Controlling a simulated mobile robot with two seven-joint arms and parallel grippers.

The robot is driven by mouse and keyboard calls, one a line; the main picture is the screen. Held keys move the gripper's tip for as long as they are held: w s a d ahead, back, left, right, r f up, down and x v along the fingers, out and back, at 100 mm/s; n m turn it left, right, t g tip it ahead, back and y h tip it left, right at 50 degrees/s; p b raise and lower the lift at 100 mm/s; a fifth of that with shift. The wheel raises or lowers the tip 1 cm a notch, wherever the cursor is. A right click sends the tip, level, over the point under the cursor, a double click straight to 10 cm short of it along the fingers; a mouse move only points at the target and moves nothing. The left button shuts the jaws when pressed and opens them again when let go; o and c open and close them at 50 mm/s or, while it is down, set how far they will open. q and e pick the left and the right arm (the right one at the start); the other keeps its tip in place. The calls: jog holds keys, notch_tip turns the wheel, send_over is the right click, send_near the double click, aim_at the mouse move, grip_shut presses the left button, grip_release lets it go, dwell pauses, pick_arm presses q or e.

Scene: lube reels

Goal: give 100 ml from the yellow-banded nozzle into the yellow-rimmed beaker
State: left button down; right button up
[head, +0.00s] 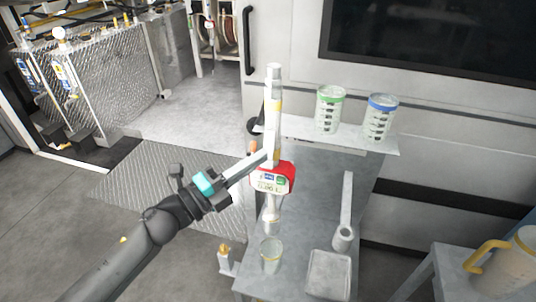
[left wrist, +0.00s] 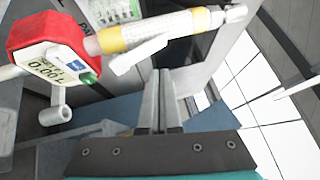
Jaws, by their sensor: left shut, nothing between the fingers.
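The nozzle (head: 274,108) stands upright with a yellow band and a red meter body (head: 272,178). Its spout points down above a clear beaker (head: 271,257) with a pale yellowish rim on the bench. Any liquid level in the beaker is too small to tell. In the left wrist view the yellow band (left wrist: 112,40), the red meter (left wrist: 40,30) and a white lever (left wrist: 138,56) show close up.
Beakers with a green rim (head: 330,110) and a blue rim (head: 382,118) stand on a shelf (head: 300,129) behind. A grey tray (head: 328,274) and a grey-handled part (head: 344,236) are on the bench's right. A yellow-handled jug (head: 512,265) is far right.

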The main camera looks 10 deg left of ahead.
aim_at(273, 146)
pick_arm(q)
jog(key=shift+w+f, duration=0.25)
jog(key=shift+w, duration=0.45)
jog(key=shift+w, duration=0.1)
dwell(1.5)
jog(key=shift+w+f, duration=0.1)
jog(key=shift+w, duration=0.15)
jog(key=shift+w+f+b, duration=0.2)
jog(key=shift+w+b, duration=0.35)
dwell(0.8)
jog(key=shift+s, duration=0.15)
jog(key=shift+s+r+p, duration=0.35)
jog(key=shift+s+p, duration=0.25)
jog(key=shift+s, duration=0.2)
